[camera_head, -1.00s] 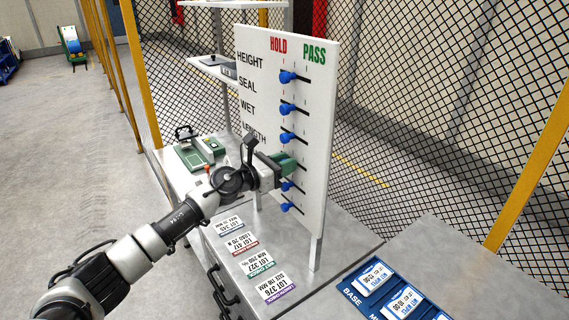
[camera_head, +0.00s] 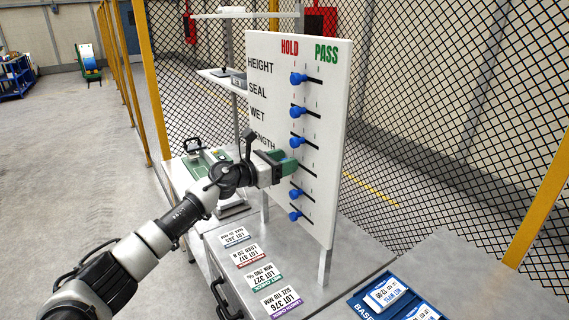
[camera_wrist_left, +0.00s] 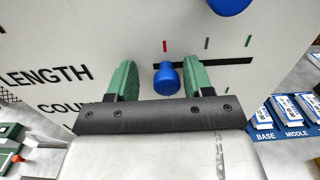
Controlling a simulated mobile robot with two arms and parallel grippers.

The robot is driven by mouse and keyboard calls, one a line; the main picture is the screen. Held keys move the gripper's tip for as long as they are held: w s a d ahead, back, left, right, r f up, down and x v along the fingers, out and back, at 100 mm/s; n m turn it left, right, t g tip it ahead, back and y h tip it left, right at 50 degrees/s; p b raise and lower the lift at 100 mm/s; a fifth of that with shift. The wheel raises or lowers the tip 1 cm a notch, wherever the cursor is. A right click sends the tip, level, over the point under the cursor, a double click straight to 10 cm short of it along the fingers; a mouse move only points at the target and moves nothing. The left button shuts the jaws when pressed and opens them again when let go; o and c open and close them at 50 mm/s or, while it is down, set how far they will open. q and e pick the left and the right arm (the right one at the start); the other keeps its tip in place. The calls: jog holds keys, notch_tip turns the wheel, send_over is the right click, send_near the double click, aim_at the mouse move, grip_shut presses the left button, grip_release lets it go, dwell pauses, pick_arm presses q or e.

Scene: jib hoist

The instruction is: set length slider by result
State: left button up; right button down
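The white slider board (camera_head: 325,215) stands upright, with HOLD and PASS headings and rows of blue knobs. In the left wrist view the length slider knob (camera_wrist_left: 166,79) is at the left end of its slot, below the red mark, in line with the LENGTH label (camera_wrist_left: 47,77). My left gripper (camera_wrist_left: 160,80) is open, its green fingers on either side of this knob with gaps showing. In the head view my left gripper (camera_head: 284,164) is at the board and hides that knob. My right gripper is out of view.
Other blue knobs (camera_head: 297,142) sit above and below, near the HOLD side. Lot cards (camera_head: 281,302) lie on the metal table (camera_head: 325,290) before the board. A blue tray (camera_head: 362,308) with cards is at right. A green device (camera_head: 205,160) stands behind my arm.

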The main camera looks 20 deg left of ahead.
pick_arm(q)
jog(key=b+v, duration=0.3)
jog(key=v, duration=0.7)
jog(key=shift+s+a+b, duration=0.25)
jog(key=shift+s+b, duration=0.05)
jog(key=shift+s, duration=0.05)
